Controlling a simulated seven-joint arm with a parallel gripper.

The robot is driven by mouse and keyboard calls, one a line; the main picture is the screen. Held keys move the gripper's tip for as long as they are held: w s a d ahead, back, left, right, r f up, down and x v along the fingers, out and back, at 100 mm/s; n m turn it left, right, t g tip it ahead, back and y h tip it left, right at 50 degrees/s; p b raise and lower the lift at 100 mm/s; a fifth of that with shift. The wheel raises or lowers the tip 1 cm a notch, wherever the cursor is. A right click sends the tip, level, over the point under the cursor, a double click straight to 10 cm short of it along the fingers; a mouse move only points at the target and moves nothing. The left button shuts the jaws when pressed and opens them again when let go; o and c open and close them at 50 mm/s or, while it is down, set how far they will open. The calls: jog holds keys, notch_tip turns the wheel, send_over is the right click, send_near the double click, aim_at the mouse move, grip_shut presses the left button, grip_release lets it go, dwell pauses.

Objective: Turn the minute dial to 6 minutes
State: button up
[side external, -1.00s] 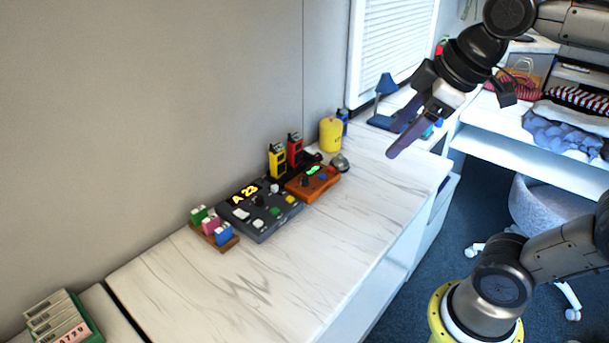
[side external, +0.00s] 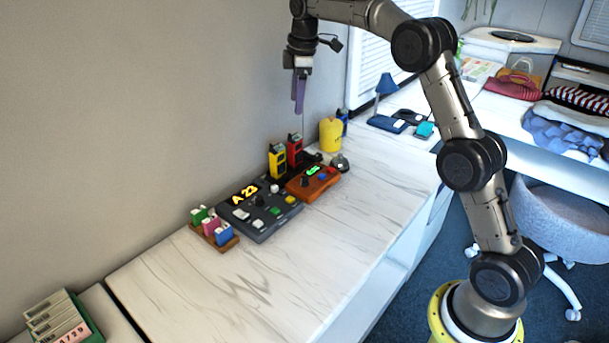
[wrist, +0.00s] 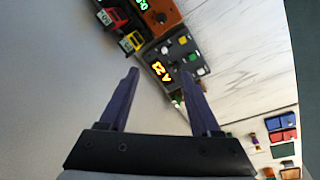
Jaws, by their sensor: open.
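An orange-brown box (side external: 313,184) with a small green display (side external: 313,170) and a black dial (side external: 304,181) sits on the white marbled counter; whether this is the minute dial I cannot tell for certain. Beside it stands a dark grey console (side external: 262,213) with an orange display reading A 23 (side external: 244,194), a black knob (side external: 259,200) and several coloured buttons. In the wrist view, the orange-brown box (wrist: 170,14) is partly cut off at the top and the grey console (wrist: 183,52) lies beyond the fingertips. My gripper (side external: 298,110) is open and empty, high above the boxes; its fingers also show in the wrist view (wrist: 160,75).
Yellow (side external: 277,160) and red (side external: 295,150) handsets stand behind the boxes near the wall. A yellow canister (side external: 330,136) and a bell (side external: 340,163) stand to the right. A rack of coloured blocks (side external: 225,242) is at left. The counter's front (side external: 330,240) is clear.

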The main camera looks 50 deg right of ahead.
jog(key=w+d+f+g, duration=0.1)
jog(key=w+d+f, duration=0.2)
jog(key=f, duration=0.5)
jog(key=m+g, duration=0.1)
send_over(305, 178)
notch_tip(305, 178, down, 6)
notch_tip(305, 178, down, 14)
jog(key=shift+w+r, duration=0.15)
jog(key=shift+r, duration=0.1)
grip_shut()
